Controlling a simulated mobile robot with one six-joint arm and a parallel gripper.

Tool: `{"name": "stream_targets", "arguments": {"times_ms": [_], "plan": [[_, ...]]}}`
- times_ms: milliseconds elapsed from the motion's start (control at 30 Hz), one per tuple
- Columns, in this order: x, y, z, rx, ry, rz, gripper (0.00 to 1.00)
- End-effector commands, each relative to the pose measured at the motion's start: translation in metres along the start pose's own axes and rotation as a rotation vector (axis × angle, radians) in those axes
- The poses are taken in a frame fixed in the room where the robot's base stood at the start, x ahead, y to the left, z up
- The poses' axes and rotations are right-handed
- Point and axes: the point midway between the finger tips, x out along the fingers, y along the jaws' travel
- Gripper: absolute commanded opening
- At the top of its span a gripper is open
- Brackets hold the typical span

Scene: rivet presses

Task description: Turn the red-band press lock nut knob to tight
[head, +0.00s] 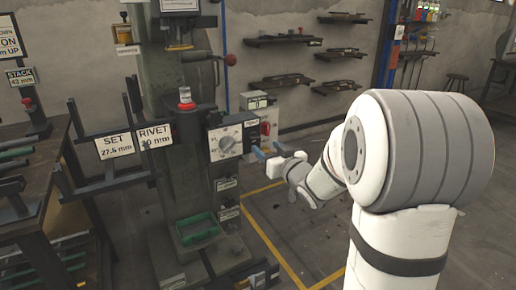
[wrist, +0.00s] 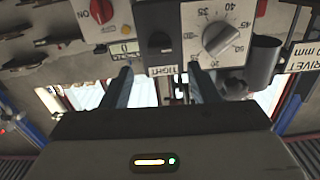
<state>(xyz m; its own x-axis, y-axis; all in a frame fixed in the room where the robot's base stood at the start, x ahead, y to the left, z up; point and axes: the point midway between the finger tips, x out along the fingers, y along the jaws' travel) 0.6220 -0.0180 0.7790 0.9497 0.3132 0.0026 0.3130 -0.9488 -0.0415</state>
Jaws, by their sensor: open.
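In the wrist view, a dark knob (wrist: 160,42) sits in the upper middle on a dark plate, above a label (wrist: 165,71) reading TIGHT. It looks like the lock nut knob; its exact setting is unclear. My gripper (wrist: 159,86) is open and empty, its two blue fingers apart below and to either side of the knob. In the head view my gripper (head: 268,151) is just right of the press's dial.
A white dial with a grey knob (wrist: 222,40) is right of the dark knob, and also shows in the head view (head: 226,143). A red switch (wrist: 101,12) is to the left. A dark cup (wrist: 264,60) juts out at right. A bench with racks (head: 40,165) stands left.

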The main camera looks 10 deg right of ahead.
Motion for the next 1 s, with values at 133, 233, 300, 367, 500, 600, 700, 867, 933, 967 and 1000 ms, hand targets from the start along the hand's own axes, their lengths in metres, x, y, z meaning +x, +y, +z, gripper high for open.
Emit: {"name": "stream_targets", "arguments": {"times_ms": [133, 233, 300, 367, 500, 600, 700, 867, 933, 967, 1000], "plan": [[0.025, -0.001, 0.002, 0.0, -0.001, -0.001, 0.55], [0.041, -0.001, 0.002, 0.0, -0.001, -0.001, 0.55], [0.05, 0.0, 0.002, 0.0, -0.001, 0.001, 0.55], [0.056, 0.0, 0.001, 0.0, -0.001, 0.001, 0.55], [0.065, 0.0, 0.0, 0.0, -0.002, 0.002, 0.55], [0.066, 0.0, 0.0, 0.0, -0.002, 0.003, 0.55], [0.065, 0.001, 0.0, 0.0, -0.002, 0.004, 0.55], [0.065, 0.001, 0.0, 0.0, -0.002, 0.004, 0.46], [0.065, 0.001, 0.0, 0.0, -0.002, 0.004, 0.41], [0.065, 0.001, 0.0, 0.0, -0.002, 0.004, 0.38], [0.065, 0.001, 0.0, 0.0, -0.002, 0.004, 0.35]]}}
